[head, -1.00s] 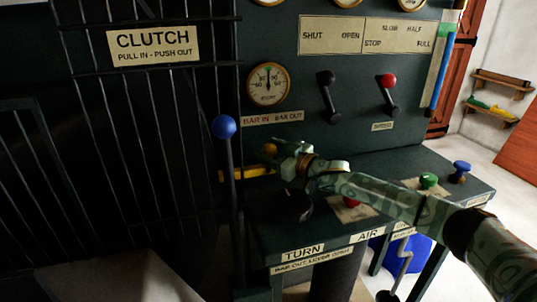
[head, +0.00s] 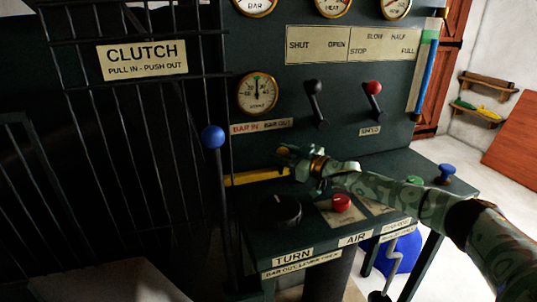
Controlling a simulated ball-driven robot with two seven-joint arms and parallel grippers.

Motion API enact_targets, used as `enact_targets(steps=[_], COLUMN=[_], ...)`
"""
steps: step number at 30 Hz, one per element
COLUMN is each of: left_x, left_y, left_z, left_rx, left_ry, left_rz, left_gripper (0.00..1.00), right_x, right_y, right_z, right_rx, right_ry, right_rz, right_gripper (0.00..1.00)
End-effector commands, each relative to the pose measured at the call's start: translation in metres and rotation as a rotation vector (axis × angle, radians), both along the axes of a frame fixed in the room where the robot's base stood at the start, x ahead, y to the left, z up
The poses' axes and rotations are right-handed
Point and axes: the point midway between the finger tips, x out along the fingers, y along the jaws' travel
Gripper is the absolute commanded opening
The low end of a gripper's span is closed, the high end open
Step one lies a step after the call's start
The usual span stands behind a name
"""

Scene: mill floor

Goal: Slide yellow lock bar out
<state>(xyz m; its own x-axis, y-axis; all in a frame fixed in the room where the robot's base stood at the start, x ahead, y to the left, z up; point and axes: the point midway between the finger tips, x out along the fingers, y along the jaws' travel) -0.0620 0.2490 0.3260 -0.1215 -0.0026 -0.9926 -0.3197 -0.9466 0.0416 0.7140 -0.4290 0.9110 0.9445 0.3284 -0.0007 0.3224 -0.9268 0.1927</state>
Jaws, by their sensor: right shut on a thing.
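The yellow lock bar (head: 258,177) lies level across the face of the dark green panel, below the "BAR IN / BAR OUT" label (head: 261,126). Its left end reaches behind the blue-knobbed lever (head: 213,137). My right gripper (head: 289,158) is at the bar's right end, shut on the bar, with a yellow knob-like part (head: 284,149) showing at the fingers. The fingers hide the exact grip. My left gripper is out of view.
A black round knob (head: 274,209) and a red button (head: 341,202) sit on the console just below my right arm. Green (head: 414,181) and blue (head: 446,173) knobs stand farther right. Black (head: 314,100) and red-topped (head: 374,100) levers are above. A barred cage (head: 120,140) fills the left.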

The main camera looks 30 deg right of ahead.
Motion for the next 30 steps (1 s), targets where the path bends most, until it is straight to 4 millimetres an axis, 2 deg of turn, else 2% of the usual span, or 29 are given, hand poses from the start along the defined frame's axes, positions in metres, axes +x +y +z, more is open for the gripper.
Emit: enact_targets(steps=[3,10,11,12,23,26,28,30], left_x=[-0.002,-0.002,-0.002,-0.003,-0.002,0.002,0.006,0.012], left_y=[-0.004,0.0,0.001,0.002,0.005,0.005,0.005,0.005], left_z=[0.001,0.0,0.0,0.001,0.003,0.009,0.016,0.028], left_rx=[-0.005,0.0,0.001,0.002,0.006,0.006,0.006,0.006], left_ry=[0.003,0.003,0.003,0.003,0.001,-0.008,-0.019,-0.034], left_rz=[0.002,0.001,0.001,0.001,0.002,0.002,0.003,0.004], left_gripper=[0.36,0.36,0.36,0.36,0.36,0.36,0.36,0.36], right_x=[-0.001,-0.001,-0.001,-0.001,-0.001,-0.002,-0.003,-0.014], right_y=[-0.006,-0.007,-0.007,-0.007,-0.005,-0.007,-0.008,-0.001], right_z=[0.0,0.0,0.0,0.0,0.005,0.021,0.039,0.055], right_rx=[0.0,0.0,0.0,0.0,0.001,-0.001,-0.002,0.001], right_ry=[0.001,0.001,0.001,0.001,-0.002,-0.004,-0.008,-0.005], right_rz=[-0.002,-0.004,-0.004,-0.004,-0.001,-0.001,-0.004,-0.001], right_gripper=[0.0,0.0,0.46,0.57,0.58,0.58,0.58,0.58])
